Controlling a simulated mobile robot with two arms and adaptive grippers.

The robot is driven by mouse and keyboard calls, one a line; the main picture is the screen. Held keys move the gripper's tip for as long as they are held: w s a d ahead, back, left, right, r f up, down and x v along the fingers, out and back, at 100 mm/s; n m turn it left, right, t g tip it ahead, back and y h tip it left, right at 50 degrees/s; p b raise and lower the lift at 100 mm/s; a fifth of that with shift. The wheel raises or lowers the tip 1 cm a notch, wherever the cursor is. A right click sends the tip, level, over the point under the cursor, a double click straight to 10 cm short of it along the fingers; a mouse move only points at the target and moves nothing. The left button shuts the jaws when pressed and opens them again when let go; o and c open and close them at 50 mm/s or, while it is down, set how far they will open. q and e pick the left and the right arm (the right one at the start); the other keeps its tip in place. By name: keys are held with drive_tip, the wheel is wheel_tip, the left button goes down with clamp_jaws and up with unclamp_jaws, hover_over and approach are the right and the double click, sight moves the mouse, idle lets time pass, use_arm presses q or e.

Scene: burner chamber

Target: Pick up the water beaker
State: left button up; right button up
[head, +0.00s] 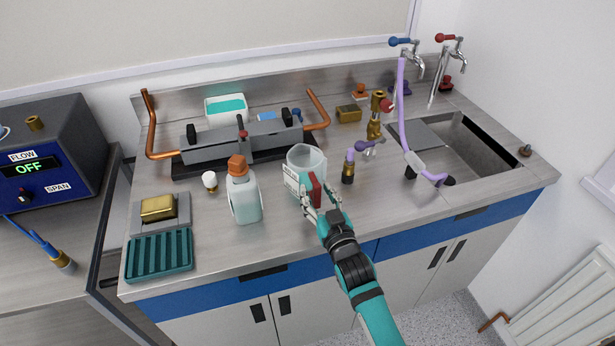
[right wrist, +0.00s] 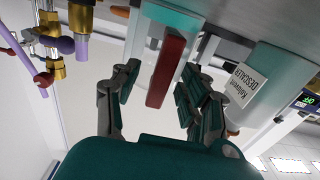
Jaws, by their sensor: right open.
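The water beaker (head: 305,158) is a clear, pale vessel with measuring marks and a red handle (head: 314,188) facing me. It stands upright on the steel counter in the head view. My right gripper (head: 322,208) is open right at the handle, on the beaker's near side. In the right wrist view the red handle (right wrist: 166,72) lies between the two spread fingers of the right gripper (right wrist: 155,95), with visible gaps on both sides. Part of the beaker (right wrist: 178,40) shows behind the handle. My left gripper is not in view.
A descaler bottle (head: 245,198) with an orange cap stands left of the beaker. A brass fitting (head: 348,169) and gas taps stand close on the right. A burner (head: 215,146) with copper pipes lies behind.

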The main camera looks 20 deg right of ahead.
drive_tip(key=shift+w, duration=0.15)
drive_tip(key=shift+c, duration=1.1)
clamp_jaws()
